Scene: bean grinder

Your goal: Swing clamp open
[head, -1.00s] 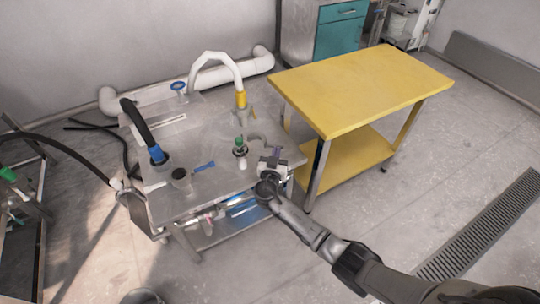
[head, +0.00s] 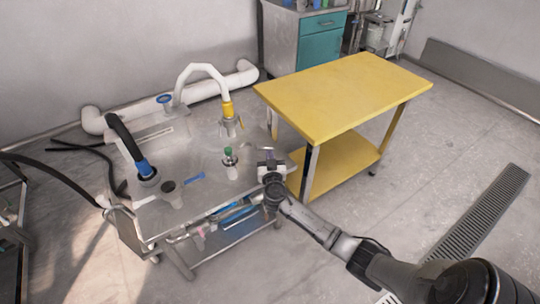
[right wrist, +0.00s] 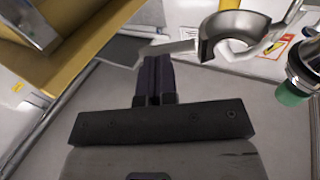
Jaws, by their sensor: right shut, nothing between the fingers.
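In the right wrist view the clamp is a silver curved piece (right wrist: 235,28) with a flat arm (right wrist: 170,48) reaching left. My right gripper (right wrist: 155,62) is shut and empty, with its dark fingertips close to that flat arm. I cannot tell whether they touch. In the head view my right gripper (head: 267,163) is over the right edge of the steel table (head: 205,200), to the right of the green-topped fitting (head: 228,152). The clamp is too small to make out clearly there. My left gripper is in neither view.
A yellow table (head: 340,95) stands close on the right. A white hose with a yellow collar (head: 227,108) arches over the steel table's back. A black hose with a blue collar (head: 145,168) rises at its left. The green knob (right wrist: 290,94) is right of my fingers.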

